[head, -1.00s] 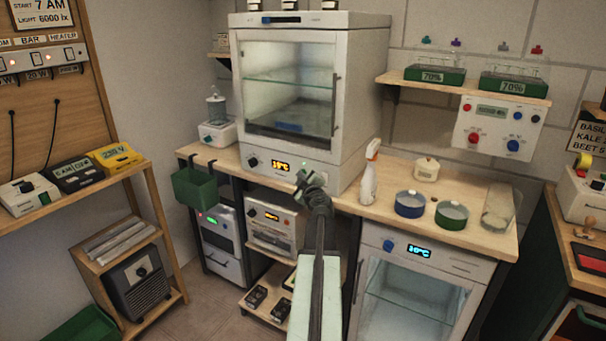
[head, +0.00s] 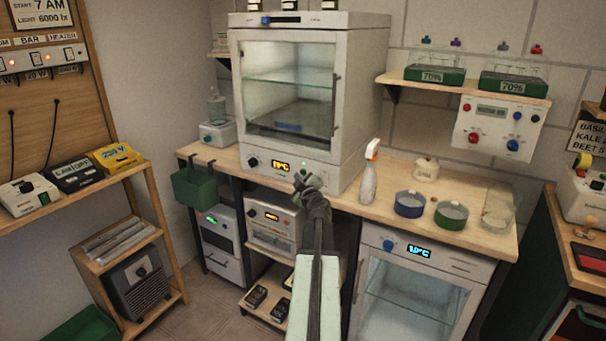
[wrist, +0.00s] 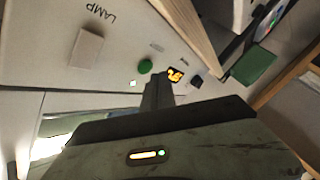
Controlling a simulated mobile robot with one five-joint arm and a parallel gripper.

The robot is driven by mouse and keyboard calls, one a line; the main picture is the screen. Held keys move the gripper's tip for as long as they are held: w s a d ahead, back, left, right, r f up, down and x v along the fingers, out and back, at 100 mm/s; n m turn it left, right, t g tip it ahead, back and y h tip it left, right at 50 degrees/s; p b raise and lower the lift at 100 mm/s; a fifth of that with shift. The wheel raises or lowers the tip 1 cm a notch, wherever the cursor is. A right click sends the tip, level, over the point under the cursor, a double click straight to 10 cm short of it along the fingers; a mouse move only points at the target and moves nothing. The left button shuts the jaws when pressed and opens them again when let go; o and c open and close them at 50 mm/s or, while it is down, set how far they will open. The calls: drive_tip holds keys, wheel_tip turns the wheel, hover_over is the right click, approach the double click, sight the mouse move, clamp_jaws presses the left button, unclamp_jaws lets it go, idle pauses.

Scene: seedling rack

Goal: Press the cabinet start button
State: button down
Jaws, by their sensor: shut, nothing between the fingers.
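The white cabinet (head: 350,100) with a glass door stands on the wooden bench. Its lower front panel has a lit orange display (head: 281,166) and a black knob (head: 253,162). In the wrist view the panel shows a round green button (wrist: 145,66) between a small pale square and the orange display (wrist: 176,76). A beige rocker (wrist: 85,50) sits near the word LAMP. My gripper (head: 300,179) is shut and empty in front of the panel, right of the display. In the wrist view its fingertips (wrist: 158,84) are just below the green button; contact cannot be told.
A spray bottle (head: 369,175) stands close right of the cabinet, with a blue dish (head: 409,204) and a green dish (head: 451,215) beyond. A green bin (head: 195,188) hangs at the bench's left front. A second glass-doored unit (head: 425,270) is below the bench.

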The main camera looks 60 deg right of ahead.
drive_tip(key=a, duration=0.5)
idle(0.3)
idle(0.6)
